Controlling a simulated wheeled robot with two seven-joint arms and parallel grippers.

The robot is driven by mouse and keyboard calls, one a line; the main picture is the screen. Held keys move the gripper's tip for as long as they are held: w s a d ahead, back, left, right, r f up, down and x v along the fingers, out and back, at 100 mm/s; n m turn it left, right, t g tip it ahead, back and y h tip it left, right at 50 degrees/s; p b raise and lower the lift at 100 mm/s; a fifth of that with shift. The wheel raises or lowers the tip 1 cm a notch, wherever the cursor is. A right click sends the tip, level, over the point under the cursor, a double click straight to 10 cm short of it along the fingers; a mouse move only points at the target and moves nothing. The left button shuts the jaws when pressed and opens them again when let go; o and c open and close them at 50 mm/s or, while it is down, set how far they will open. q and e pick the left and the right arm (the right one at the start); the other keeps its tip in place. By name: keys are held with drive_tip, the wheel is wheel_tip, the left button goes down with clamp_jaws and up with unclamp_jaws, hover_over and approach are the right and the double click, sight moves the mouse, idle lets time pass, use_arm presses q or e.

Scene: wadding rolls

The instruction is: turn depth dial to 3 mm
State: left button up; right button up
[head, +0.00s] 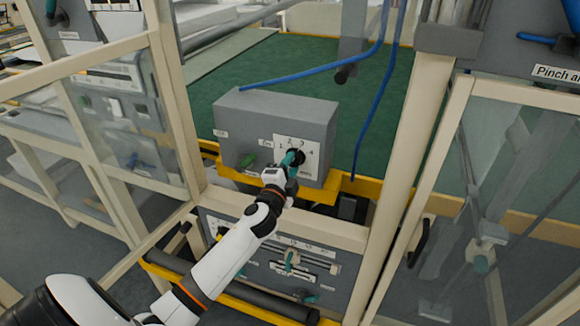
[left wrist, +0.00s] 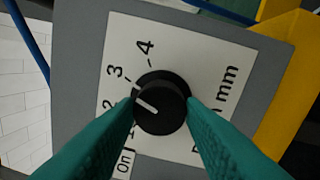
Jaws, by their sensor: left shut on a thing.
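The depth dial is a black round knob (left wrist: 161,103) with a white pointer line, on a white plate (left wrist: 192,65) marked 2, 3, 4 and "mm". In the left wrist view the pointer slants up and left, roughly toward the 3; I cannot tell if it lines up exactly. My left gripper (left wrist: 161,112) has its teal fingers shut on the dial, one on each side. In the head view the left gripper (head: 290,160) reaches the front of the grey box (head: 240,122) and partly hides the dial. My right gripper is not in view.
A green knob (head: 248,160) sits left of the dial. A blue hose (head: 312,72) passes above the box. Cream frame posts (head: 405,160) and open clear doors (head: 115,115) flank the opening. A lower panel with sliders (head: 300,262) lies below my arm.

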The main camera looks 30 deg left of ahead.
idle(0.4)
use_arm(q)
drive_tip(key=o, duration=1)
drive_tip(key=b+v, duration=0.3)
drive_tip(key=v, duration=0.9)
drive_tip(key=shift+f, duration=0.1)
